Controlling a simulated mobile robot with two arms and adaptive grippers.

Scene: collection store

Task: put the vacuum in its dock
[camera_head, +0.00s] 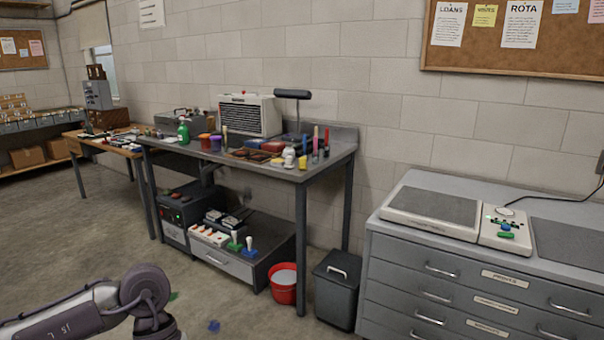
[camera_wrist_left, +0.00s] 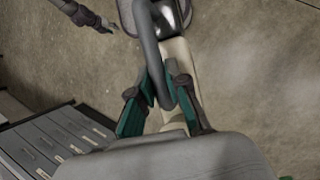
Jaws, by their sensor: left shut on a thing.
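My left gripper (camera_wrist_left: 165,98) shows in the left wrist view, its green-padded fingers shut on the grey looped handle of the vacuum (camera_wrist_left: 145,40). The vacuum's pale stem and dark, shiny body lie beyond the fingers, toward the top edge, over the floor. Part of the vacuum is cut off by the frame. What looks like my right gripper (camera_wrist_left: 95,20) is at the upper left of that view, apart from the vacuum; its jaws are too small to judge. In the head view only a piece of my arm shows at lower left. I cannot make out a dock in either view.
A cluttered workbench (camera_head: 325,162) stands against the wall, with a red bucket (camera_head: 284,292) and a dark bin (camera_head: 335,290) beside it. A grey drawer cabinet (camera_head: 400,265) is at right. Small green and blue bits (camera_head: 214,326) lie on the otherwise open floor.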

